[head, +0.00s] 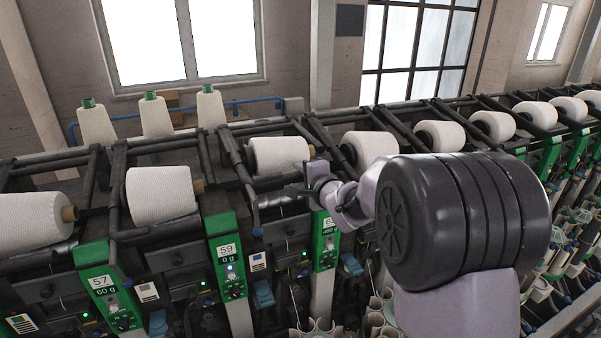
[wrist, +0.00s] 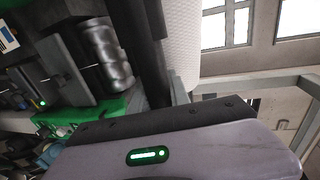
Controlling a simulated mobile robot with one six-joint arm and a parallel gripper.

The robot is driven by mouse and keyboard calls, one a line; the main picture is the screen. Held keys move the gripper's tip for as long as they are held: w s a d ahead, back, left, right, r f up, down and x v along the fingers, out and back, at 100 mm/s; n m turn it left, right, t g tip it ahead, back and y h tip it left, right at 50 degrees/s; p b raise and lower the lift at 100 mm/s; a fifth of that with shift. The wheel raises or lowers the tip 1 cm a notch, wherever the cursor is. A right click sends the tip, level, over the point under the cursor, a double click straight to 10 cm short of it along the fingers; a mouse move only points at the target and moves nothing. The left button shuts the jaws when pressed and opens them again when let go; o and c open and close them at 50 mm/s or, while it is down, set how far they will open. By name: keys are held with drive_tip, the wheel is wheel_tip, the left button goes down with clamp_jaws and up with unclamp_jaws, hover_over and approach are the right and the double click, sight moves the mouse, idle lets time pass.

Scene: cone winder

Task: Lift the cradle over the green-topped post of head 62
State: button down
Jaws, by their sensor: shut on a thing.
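A white cone (head: 280,155) sits in the cradle. In the wrist view a dark cradle bar (wrist: 148,55) runs beside the white cone (wrist: 181,45), and a green post top (wrist: 90,114) shows beside the gripper body. The fingertips are not visible there.
Green posts 59 (head: 228,262) and 57 (head: 105,285) stand to the left, with white cones (head: 160,195) above. More cones (head: 440,135) line the right. A silver drum (wrist: 106,52) lies close by in the wrist view. My arm hides the machine at right.

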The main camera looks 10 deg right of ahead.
drive_tip(key=c, duration=1.5)
unclamp_jaws()
drive_tip(key=shift+f, duration=0.1)
drive_tip(key=shift+s, duration=0.1)
drive_tip(key=v, duration=1.7)
drive_tip(key=shift+s+p, duration=0.15)
drive_tip(key=shift+p, duration=0.2)
